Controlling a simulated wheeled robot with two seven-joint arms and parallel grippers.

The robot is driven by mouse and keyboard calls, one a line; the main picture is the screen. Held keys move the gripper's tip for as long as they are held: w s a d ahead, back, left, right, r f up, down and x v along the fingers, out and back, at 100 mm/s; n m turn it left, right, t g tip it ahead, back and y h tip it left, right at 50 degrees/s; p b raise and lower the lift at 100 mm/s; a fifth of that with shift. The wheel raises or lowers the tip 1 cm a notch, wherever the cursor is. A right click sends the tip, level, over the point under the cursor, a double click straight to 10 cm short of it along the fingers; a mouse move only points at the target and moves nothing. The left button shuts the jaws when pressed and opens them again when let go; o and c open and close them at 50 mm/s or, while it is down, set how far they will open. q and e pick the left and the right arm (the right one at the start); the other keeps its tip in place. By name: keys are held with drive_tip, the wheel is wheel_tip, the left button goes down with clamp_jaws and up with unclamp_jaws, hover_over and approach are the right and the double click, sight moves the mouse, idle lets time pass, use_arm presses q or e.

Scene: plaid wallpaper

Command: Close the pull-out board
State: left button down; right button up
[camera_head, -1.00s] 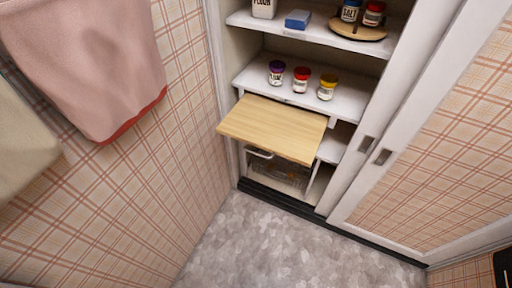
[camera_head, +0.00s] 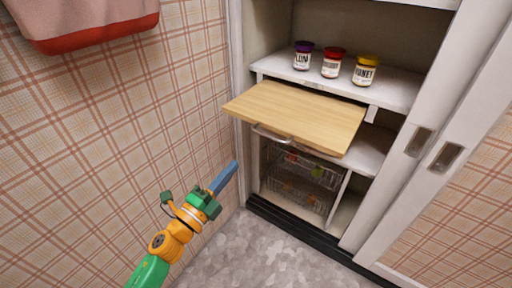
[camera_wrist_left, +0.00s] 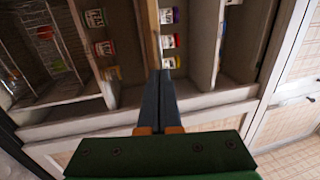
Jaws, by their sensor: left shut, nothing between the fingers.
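The pull-out board (camera_head: 295,113) is a pale wooden slab in the head view. It sticks out of the white cupboard, level, below the shelf with the jars. My left gripper (camera_head: 233,166) is below and left of the board, apart from it, with its blue-grey fingers shut and empty, pointing up and right. The shut fingers also show in the left wrist view (camera_wrist_left: 160,77), pointing toward the cupboard shelves. My right gripper is in neither view.
Purple-, red- and yellow-lidded jars (camera_head: 332,63) stand on the shelf above. A metal handle (camera_head: 271,135) and wire baskets (camera_head: 300,180) are under the board. A sliding door (camera_head: 440,150) is at right, the plaid wall (camera_head: 90,150) at left. The floor in front is clear.

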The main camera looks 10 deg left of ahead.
use_arm(q)
drive_tip(key=x, duration=1)
drive_tip(key=shift+w, duration=0.3)
drive_tip(key=shift+d+r, duration=0.1)
drive_tip(key=shift+d, duration=0.05)
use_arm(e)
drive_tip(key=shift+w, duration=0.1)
